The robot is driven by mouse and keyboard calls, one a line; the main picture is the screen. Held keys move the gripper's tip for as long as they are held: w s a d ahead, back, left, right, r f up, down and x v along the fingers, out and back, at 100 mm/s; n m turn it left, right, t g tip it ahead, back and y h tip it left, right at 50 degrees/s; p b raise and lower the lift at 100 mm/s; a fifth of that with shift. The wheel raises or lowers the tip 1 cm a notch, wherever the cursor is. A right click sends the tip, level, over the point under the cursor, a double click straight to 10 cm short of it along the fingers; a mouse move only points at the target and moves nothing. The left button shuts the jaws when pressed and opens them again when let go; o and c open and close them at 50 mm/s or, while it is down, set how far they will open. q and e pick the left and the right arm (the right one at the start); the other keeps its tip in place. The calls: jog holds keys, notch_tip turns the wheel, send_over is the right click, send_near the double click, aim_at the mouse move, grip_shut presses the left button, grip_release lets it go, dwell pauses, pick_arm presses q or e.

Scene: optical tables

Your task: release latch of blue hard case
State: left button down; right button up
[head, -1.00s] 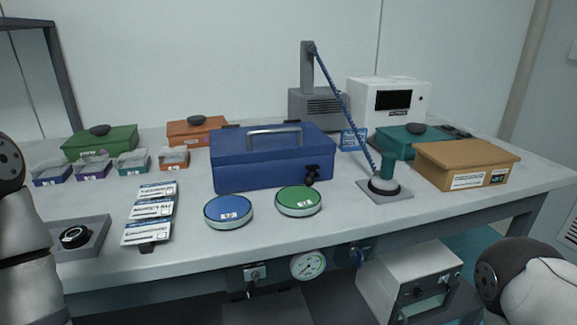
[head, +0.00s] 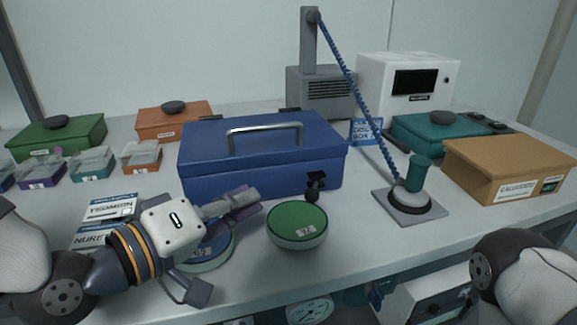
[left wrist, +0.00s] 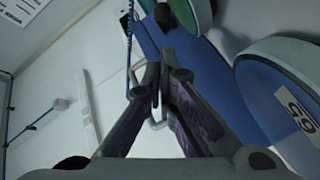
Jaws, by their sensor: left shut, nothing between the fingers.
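The blue hard case (head: 260,165) sits closed on the table, its silver handle (head: 264,134) on the lid. A black latch (head: 315,187) is on its front face, towards the right. My left gripper (head: 256,197) is shut and empty in front of the case's front face, left of the latch and above the blue round tin. In the left wrist view the shut fingers (left wrist: 165,68) are over the case (left wrist: 180,38), with a dark piece, perhaps the latch, beyond the tips. I cannot tell whether the fingers touch the case. My right gripper is out of view.
The blue round tin (head: 208,250) is partly under my left gripper, and the green round tin (head: 297,222) stands before the latch. Label cards (head: 108,208) lie left.

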aim_at(313, 191)
pick_arm(q)
jog(key=shift+s, duration=0.45)
jog(key=b+x, duration=0.1)
jog(key=x, duration=0.8)
jog(key=shift+d, duration=0.1)
jog(key=shift+w+d, duration=0.3)
jog(key=shift+w, duration=0.15)
